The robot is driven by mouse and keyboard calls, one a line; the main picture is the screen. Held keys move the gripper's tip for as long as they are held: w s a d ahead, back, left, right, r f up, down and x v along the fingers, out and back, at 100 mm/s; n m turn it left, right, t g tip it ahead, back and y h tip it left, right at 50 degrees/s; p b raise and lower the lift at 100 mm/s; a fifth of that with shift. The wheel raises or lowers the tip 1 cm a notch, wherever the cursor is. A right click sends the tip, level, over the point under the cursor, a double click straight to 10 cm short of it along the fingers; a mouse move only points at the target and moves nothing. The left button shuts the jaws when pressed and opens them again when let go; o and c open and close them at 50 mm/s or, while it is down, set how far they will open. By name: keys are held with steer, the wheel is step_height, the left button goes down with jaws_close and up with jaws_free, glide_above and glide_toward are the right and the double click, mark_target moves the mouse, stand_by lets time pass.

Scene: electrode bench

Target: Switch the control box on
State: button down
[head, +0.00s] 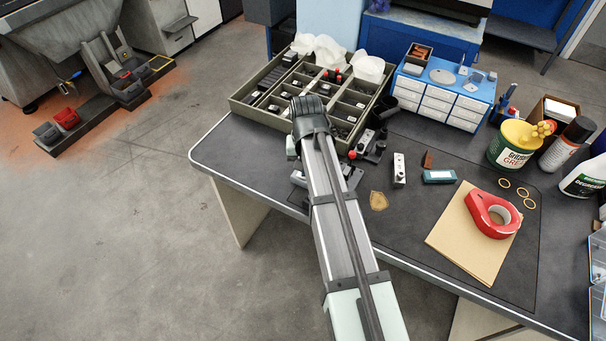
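My arm reaches up from the bottom edge over the dark bench. Its far end bends down out of sight, and the arm hides what lies beneath it. I cannot make out my gripper's fingers. A small light-grey box (399,170) with dark marks on its face stands on the bench right of my arm. It may be the control box, but I cannot be sure. A dark device with red knobs (370,147) sits partly behind my arm, close to its right side. Switch positions are too small to read.
A green divided tray (243,107) stands at the back left, beside a blue-topped drawer unit (443,92). A red tape dispenser (493,214) lies on brown card (452,239) at the right. A grease tub (512,147) and spray can (567,144) stand behind it.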

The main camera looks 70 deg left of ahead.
steer(key=shift+f, duration=0.45)
stand_by(0.3)
steer(key=shift+r, duration=3.5)
steer(key=shift+w, duration=0.1)
